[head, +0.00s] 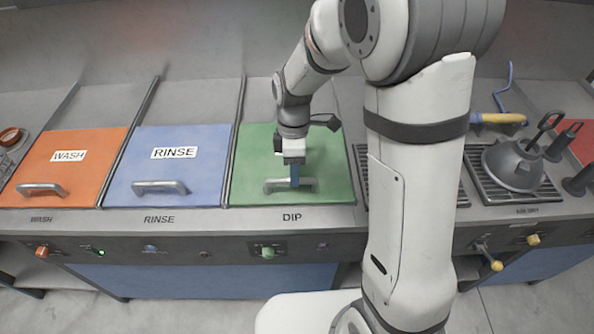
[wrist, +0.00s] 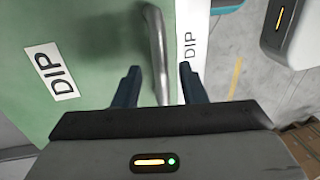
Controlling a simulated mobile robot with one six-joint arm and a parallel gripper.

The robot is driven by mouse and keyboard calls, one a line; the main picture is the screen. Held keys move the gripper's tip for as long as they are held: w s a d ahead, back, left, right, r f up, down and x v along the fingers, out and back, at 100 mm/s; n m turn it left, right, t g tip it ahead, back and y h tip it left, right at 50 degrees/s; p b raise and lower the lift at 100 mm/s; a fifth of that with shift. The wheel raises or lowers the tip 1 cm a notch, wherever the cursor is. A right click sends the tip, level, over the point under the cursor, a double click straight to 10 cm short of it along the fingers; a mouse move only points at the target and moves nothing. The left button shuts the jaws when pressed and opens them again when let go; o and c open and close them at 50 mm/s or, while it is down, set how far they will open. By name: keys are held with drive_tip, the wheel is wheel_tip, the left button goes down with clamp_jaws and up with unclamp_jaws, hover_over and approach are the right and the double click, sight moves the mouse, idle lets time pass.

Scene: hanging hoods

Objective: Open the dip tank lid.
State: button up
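The dip tank lid (head: 247,165) is green and lies flat and shut, behind the DIP lettering on the counter front. Its silver bar handle (head: 306,183) runs along the lid's front part. My gripper (head: 294,180) is over the handle, pointing down. In the wrist view, the two dark fingers of my gripper (wrist: 159,70) stand apart, one on each side of the handle (wrist: 155,28). Gaps show between the fingers and the bar, and the bar's lower end is hidden by the gripper body. The green lid (wrist: 100,30) also shows there, with a DIP label.
The blue RINSE lid (head: 178,172) and orange WASH lid (head: 75,170) are shut to the left. A drain grate (head: 480,170) with a grey funnel-shaped hood (head: 513,165) is to the right. Knobs, including a green one (head: 268,253), line the counter front.

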drive_tip(key=shift+s+f, duration=0.2)
drive_tip(key=shift+f, duration=0.55)
clamp_jaws()
